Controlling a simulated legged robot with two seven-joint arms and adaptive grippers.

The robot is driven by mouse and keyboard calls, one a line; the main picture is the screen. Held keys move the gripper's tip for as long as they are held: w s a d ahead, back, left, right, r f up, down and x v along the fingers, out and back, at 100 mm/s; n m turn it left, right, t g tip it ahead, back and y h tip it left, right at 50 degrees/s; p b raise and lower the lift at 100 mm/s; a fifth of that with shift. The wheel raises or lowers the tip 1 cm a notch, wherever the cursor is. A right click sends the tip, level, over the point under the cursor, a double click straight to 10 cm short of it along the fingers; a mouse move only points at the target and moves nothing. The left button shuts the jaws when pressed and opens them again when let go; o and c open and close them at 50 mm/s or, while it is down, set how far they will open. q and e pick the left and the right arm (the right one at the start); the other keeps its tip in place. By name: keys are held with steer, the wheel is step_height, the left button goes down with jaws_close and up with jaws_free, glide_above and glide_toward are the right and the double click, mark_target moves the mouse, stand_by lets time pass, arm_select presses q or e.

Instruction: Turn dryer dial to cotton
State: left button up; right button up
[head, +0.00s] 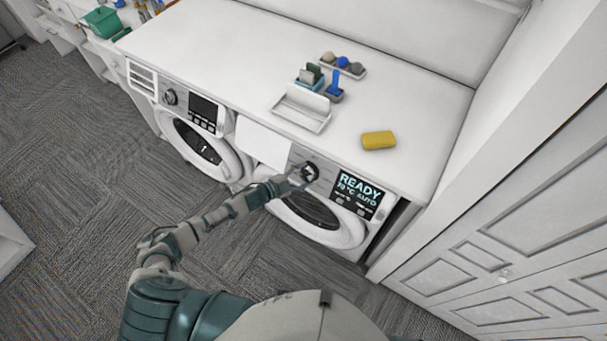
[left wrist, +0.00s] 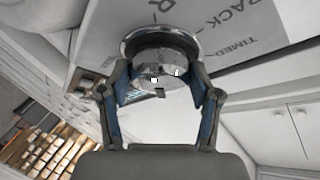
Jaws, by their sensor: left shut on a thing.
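The dryer (head: 322,205) is the right machine under the white counter, with a lit display (head: 358,190) reading READY, 70 °C, AUTO. Lettering including TIMED shows on the panel (left wrist: 222,32) beside the dial. The dial's pointer setting cannot be made out. My right gripper is not in view.
A second machine (head: 190,140) stands to the left. On the counter (head: 230,45) are a yellow sponge (head: 378,140), a white tray (head: 302,108), a blue-handled brush (head: 334,86) and a tray of balls (head: 343,66). White cabinet doors (head: 500,250) stand at the right.

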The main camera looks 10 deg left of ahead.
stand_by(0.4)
arm_select(q)
steer(key=o, duration=1.1)
steer(key=shift+o, duration=0.2)
steer(key=v, duration=1.2)
